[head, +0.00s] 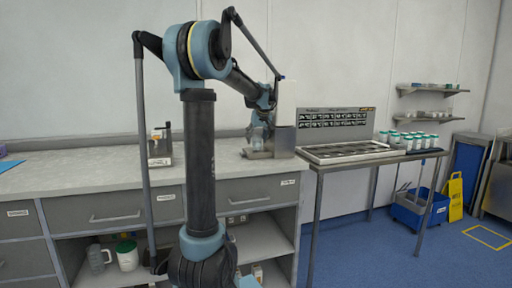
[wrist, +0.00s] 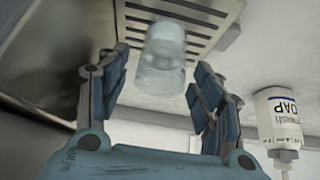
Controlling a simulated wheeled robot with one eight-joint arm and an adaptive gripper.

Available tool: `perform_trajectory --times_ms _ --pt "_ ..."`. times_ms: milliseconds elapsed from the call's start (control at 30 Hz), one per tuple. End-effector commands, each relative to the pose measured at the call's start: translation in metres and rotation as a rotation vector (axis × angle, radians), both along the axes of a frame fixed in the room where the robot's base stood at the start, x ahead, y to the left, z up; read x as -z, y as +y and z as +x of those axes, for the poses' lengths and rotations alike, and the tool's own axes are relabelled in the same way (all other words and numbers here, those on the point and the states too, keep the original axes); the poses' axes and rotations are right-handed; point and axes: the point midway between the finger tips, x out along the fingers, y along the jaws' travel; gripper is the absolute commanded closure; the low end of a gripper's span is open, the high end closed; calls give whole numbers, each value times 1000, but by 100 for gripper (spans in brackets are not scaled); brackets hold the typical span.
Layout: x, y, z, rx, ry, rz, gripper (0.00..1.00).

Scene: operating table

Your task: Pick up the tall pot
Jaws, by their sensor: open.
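A translucent, pale, tall pot (wrist: 160,60) stands on a slotted metal grate (wrist: 190,32) in the wrist view, which looks upside down. My gripper (wrist: 163,72) is open, with one blue finger on each side of the pot. Gaps show between the fingers and the pot. In the head view my gripper (head: 260,138) is low over the counter, beside a metal and white dispenser (head: 284,118). The pot cannot be clearly made out there behind the gripper.
A soap bottle (wrist: 280,115) stands near the grate in the wrist view. A tray table (head: 350,153) with white, green-lidded pots (head: 415,140) stands to the right.

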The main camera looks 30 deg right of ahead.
Motion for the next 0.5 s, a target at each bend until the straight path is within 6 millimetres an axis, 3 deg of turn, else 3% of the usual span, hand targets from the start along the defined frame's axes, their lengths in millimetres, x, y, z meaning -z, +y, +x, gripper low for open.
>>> perform_trajectory --times_ms 133,367,500 --pt "0 0 0 0 0 0 40" --pt "0 0 0 0 0 0 88" --pt "0 0 0 0 0 0 92"
